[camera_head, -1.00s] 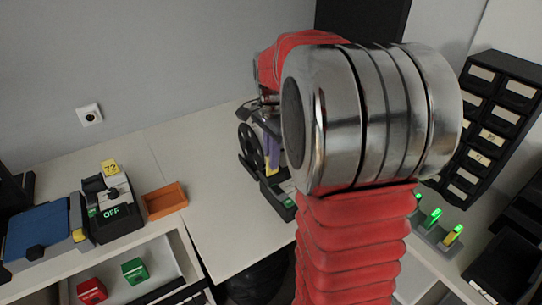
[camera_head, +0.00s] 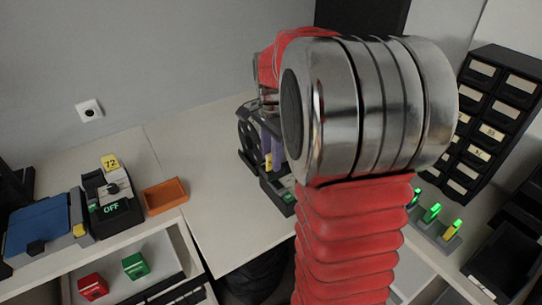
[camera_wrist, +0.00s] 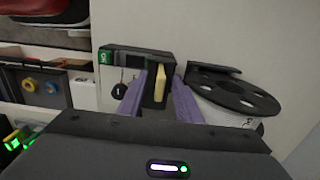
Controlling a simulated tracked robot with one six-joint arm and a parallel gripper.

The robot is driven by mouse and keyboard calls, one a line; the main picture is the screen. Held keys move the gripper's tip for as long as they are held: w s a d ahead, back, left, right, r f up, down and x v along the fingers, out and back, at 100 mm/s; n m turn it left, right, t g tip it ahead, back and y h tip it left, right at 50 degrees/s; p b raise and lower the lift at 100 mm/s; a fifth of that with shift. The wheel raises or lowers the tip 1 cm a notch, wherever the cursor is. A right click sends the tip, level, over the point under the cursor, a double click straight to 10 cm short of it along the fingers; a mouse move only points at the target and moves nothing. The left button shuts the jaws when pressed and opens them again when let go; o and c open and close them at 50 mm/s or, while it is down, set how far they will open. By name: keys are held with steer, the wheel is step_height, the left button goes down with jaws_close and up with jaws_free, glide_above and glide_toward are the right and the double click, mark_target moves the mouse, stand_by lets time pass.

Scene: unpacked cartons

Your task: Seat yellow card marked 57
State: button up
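A yellow card (camera_wrist: 160,83) stands on edge in a black device (camera_wrist: 138,52) with a small green display in the wrist view. Its marking cannot be read. My gripper (camera_wrist: 160,76) has two purple fingers, one on each side of the card, with a gap visible on both sides. In the head view, my gripper (camera_head: 271,150) points down over the same black device (camera_head: 277,190), and a sliver of the yellow card (camera_head: 268,160) shows by the fingers. My arm hides part of that spot. I cannot tell how deep the card sits.
A black reel (camera_wrist: 232,92) stands close to the right of the device. At the left stand another device (camera_head: 118,212) reading OFF with a yellow card marked 72 (camera_head: 110,162), and an orange tray (camera_head: 165,196). Bare tabletop (camera_head: 215,190) lies between. A drawer rack (camera_head: 500,110) is at right.

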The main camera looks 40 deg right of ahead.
steer(key=shift+r, duration=0.15)
step_height(320, 180, up, 14)
steer(key=shift+f, duration=0.25)
stand_by(0.4)
stand_by(0.8)
steer(key=f+n, duration=0.1)
steer(key=n, duration=0.1)
steer(key=f+n, duration=0.2)
steer(key=shift+w+f+t, duration=0.2)
steer(key=shift+f+t, duration=0.05)
steer(key=shift+t, duration=0.05)
steer(key=s+a+f+n+t, duration=0.2)
steer(key=s+a+n, duration=0.5)
steer(key=a, duration=0.4)
steer(key=s+a+f+n+t, duration=0.2)
steer(key=s+a+n+t, duration=0.1)
steer(key=s+a+n, duration=0.4)
steer(key=shift+s+a+n, duration=0.3)
steer(key=shift+s+a, duration=0.5)
steer(key=shift+a, duration=1.05)
